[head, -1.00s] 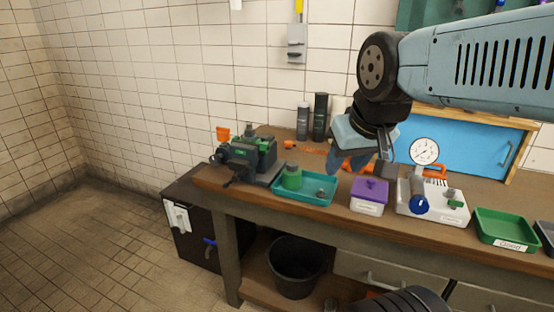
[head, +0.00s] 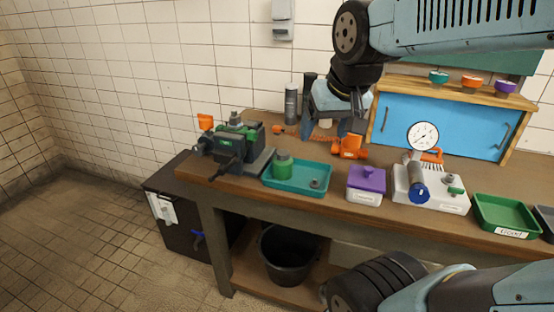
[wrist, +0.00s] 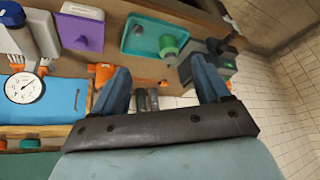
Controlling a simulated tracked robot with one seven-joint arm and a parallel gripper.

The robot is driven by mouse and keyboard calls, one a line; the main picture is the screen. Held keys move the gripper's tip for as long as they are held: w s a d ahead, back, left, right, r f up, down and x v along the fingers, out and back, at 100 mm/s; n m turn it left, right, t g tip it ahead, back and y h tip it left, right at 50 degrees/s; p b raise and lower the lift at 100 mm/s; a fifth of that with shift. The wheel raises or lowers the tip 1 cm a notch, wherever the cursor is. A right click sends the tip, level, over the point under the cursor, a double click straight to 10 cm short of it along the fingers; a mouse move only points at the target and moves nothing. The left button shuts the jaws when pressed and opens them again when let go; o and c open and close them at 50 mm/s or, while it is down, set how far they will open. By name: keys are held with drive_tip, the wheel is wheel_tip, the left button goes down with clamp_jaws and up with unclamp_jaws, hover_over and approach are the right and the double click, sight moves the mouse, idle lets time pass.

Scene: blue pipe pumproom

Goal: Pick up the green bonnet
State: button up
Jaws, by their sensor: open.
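A green cylindrical part with a greyish top, which looks like the green bonnet (head: 283,167), stands in the left part of a teal tray (head: 300,190) on the workbench. A small grey part (head: 315,183) lies in the same tray to its right. My gripper (head: 325,130) is open and empty, above the bench behind and right of the bonnet in the head view. In the wrist view, the bonnet (wrist: 168,46) shows beyond my fingertips (wrist: 160,63), in line with the gap between them and clear of both.
A green-and-black vise-like device (head: 236,145) stands left of the tray. A purple-lidded box (head: 367,185), a gauge unit (head: 430,190) and a green tray (head: 505,218) stand to the right. Dark and grey bottles (head: 291,104) and orange parts (head: 349,147) are behind.

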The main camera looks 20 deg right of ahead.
drive_tip(key=o, duration=0.4)
drive_tip(key=shift+m+g, duration=0.5)
drive_tip(key=shift+m, duration=0.3)
drive_tip(key=w+f, duration=0.1)
drive_tip(key=w, duration=0.2)
drive_tip(key=w+f, duration=0.1)
drive_tip(key=w, duration=0.2)
drive_tip(key=w+f, duration=0.1)
drive_tip(key=w, duration=0.3)
drive_tip(key=shift+w+f, duration=0.1)
drive_tip(key=shift+f, duration=0.2)
drive_tip(key=shift+c, duration=0.2)
drive_tip(key=m+h, duration=0.2)
approach(282, 152)
drive_tip(key=shift+x, duration=6.45)
